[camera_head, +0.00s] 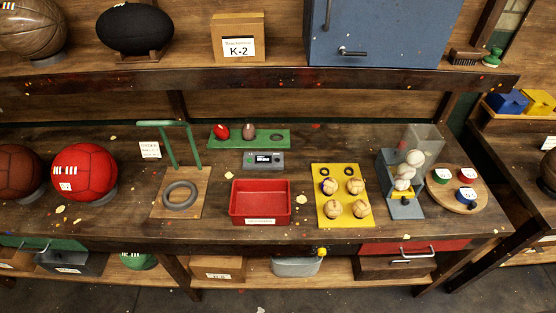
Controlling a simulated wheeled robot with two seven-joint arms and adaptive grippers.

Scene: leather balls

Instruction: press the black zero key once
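A small grey device with a dark lit display (264,160) sits on the workbench (120,215), just in front of a green board (222,143) and behind a red tray (261,221). The writing on the display is too small to read. I cannot make out a black zero key on it at this size. Neither of my grippers is in view, and nothing of mine covers the device.
A yellow board (327,218) with several tan balls lies right of the tray. Beyond it stand a clear-sided ball holder (406,211) and a round wooden board (481,190). A green upright frame on a wooden base (161,208) stands left. A shelf (240,78) runs above.

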